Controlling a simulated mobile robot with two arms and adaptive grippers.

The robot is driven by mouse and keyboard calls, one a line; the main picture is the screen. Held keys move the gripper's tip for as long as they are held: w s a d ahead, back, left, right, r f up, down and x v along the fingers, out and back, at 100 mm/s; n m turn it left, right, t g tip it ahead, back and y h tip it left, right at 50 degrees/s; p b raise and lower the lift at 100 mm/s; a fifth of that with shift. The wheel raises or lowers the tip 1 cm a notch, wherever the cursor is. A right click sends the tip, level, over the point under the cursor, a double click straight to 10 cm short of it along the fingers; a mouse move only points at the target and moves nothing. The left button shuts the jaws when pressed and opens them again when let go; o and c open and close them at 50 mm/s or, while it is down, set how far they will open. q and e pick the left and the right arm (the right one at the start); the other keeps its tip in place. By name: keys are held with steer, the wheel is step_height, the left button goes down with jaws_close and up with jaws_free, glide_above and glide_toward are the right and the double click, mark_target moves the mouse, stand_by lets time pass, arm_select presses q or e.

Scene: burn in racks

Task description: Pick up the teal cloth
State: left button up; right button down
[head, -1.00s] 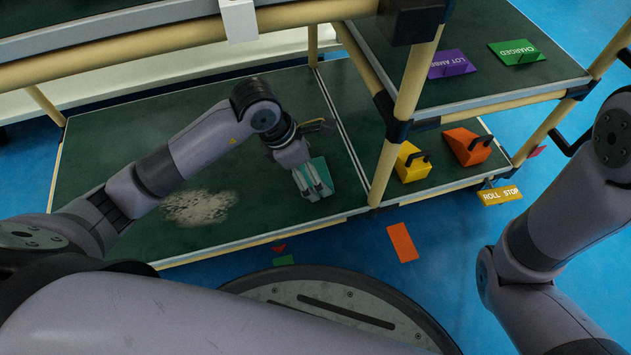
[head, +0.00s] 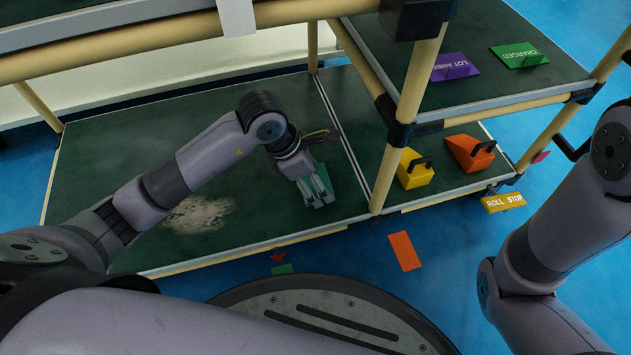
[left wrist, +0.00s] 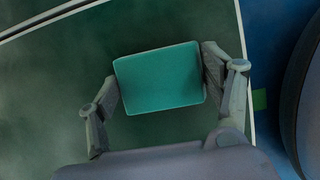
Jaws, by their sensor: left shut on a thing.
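The teal cloth (left wrist: 160,79) is a flat folded rectangle between the fingers in the left wrist view. It also shows in the head view (head: 323,178), partly hidden by the fingers. My left gripper (head: 317,192) is shut on it at the lower green shelf, near the shelf's front edge. In the left wrist view the two fingers of my left gripper (left wrist: 160,85) touch its opposite sides. I cannot tell whether the cloth is clear of the shelf surface. My right arm shows at the right of the head view, but its gripper is out of view.
A pale dusty patch (head: 199,214) lies on the lower green shelf (head: 110,155). A rack post (head: 407,110) stands right of my left gripper. Beyond it are a yellow wedge (head: 414,170) and an orange wedge (head: 469,153), both with handles. The upper shelf (head: 440,95) holds purple and green signs.

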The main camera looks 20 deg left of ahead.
arm_select(q)
steer(key=c, duration=0.3)
step_height(320, 180, up, 10)
steer(key=p, duration=0.7)
steer(key=o, duration=0.5)
steer(key=c, duration=0.5)
steer(key=shift+a, duration=0.1)
